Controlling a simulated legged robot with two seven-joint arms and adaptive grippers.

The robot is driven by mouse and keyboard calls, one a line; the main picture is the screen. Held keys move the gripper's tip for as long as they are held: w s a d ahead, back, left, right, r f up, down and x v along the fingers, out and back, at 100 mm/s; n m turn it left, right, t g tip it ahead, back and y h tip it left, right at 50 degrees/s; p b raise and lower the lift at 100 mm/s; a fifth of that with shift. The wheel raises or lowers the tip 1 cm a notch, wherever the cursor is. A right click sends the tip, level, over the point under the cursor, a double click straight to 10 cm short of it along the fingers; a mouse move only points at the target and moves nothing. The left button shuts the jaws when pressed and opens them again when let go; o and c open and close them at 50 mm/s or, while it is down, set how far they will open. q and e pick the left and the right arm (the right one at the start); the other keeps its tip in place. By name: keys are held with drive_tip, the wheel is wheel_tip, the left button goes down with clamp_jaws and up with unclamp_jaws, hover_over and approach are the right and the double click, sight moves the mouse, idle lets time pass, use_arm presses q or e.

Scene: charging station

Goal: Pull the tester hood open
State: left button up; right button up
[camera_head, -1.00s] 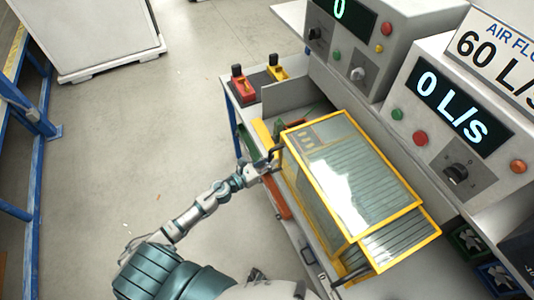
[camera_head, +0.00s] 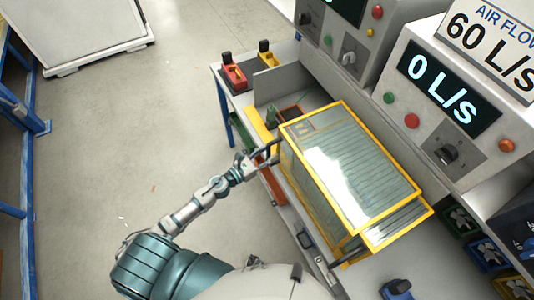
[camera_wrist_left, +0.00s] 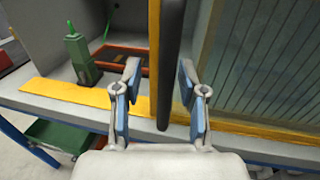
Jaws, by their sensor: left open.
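The tester hood (camera_head: 350,165) is a box with yellow edges and clear panels on the bench at the right. A black handle bar sits at its left corner, and another dark bar (camera_head: 349,257) sits at its near corner. My left gripper (camera_head: 258,160) is at the left handle. In the left wrist view the dark handle bar (camera_wrist_left: 168,60) stands upright between the spread fingers of my left gripper (camera_wrist_left: 158,82), closer to the right finger. The fingers are open, with a gap to the bar on the left side. My right gripper is not in view.
Control panels (camera_head: 440,95) with displays and knobs rise behind the hood. Red and yellow switches (camera_head: 234,74) sit on the bench's far left end. A green part (camera_wrist_left: 77,55) stands left of the hood. Bare floor (camera_head: 120,140) lies left.

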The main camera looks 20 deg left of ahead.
use_arm(q)
drive_tip(key=shift+s, duration=0.3)
drive_tip(key=v, duration=1.1)
drive_tip(key=shift+a, duration=0.3)
drive_tip(key=shift+s, duration=0.1)
drive_tip(key=s+a+f+n+g+y, duration=0.2)
drive_tip(key=a+f+n+y, duration=0.15)
drive_tip(key=f+n, duration=0.85)
drive_tip(key=s+a+f+n+g+y, duration=0.1)
drive_tip(key=s+a+f+n+y, duration=0.2)
drive_tip(key=f+n, duration=0.8)
drive_tip(key=s+d+f+n+g+y, duration=0.1)
drive_tip(key=s+f+n+g, duration=0.1)
drive_tip(key=s+f, duration=0.35)
drive_tip(key=s+f+n+g+y, duration=0.1)
drive_tip(key=s+f+n+g, duration=0.15)
drive_tip(key=f, duration=0.55)
drive_tip(key=s+d+f+n+g+y, duration=0.1)
drive_tip(key=s+f+n, duration=0.1)
drive_tip(key=s+f, duration=0.35)
drive_tip(key=s+d+f+n+g, duration=0.3)
drive_tip(key=s+f+n, duration=0.2)
drive_tip(key=s, duration=0.4)
drive_tip(key=s+d+f+n+g, duration=0.3)
drive_tip(key=s+d+f+n, duration=0.1)
drive_tip(key=s, duration=0.5)
wheel_tip(320, 180, down, 3)
drive_tip(key=shift+r+n+h, duration=0.25)
drive_tip(key=shift+n+h, duration=0.1)
drive_tip(key=shift+n, duration=0.1)
